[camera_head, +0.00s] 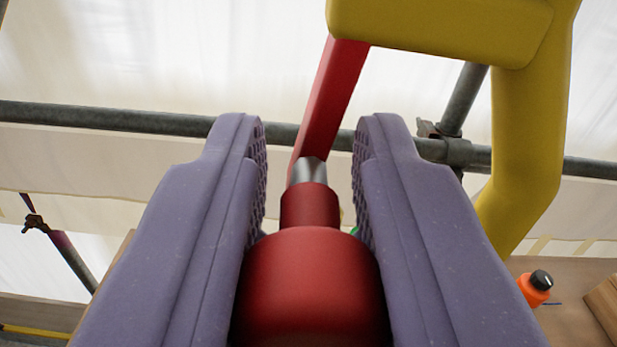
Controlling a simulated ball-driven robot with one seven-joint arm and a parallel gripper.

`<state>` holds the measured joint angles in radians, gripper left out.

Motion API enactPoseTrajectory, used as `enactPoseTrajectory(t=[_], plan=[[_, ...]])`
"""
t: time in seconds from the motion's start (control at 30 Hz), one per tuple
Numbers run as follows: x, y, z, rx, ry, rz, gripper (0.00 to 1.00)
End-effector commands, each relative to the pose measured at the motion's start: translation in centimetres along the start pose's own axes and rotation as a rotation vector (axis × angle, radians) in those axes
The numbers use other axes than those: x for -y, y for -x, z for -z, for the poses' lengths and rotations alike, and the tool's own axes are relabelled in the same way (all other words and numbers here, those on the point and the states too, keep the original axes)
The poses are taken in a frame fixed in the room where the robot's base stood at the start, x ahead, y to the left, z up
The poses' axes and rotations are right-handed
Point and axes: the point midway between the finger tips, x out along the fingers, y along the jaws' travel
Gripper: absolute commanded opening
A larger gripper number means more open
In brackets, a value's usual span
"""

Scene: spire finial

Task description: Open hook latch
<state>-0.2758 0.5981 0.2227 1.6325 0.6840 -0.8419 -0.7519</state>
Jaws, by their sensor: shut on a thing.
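My gripper (310,140) has two purple fingers with textured pads, reaching up from the bottom of the picture. It is shut on a red latch handle (312,285), a thick rounded body with a narrower red collar and a short silver metal part beyond it. A red bar (331,95) slants up and slightly right from behind the metal part to a yellow piece (440,25) at the top. Whether the metal part joins the bar is hard to tell. The pads' contact with the handle is partly hidden by the fingers. The hook end is not clearly visible.
A thick yellow post (530,130) bends down on the right. Grey scaffold pipes (100,117) cross behind, with a clamp (445,148) at right. An orange bottle with a black cap (535,288) stands on a wooden surface (575,320) at lower right. Pale sheeting fills the background.

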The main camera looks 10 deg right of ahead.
Motion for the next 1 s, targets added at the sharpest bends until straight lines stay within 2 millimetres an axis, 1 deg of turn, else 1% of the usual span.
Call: enactPoseTrajectory(t=[0.37, 1.0], plan=[[1.2, 0.0, 0.4, -0.001, -0.339, 0.001, 0.00], [2.5, 0.0, 2.2, -0.001, -0.949, 0.000, 0.00]])
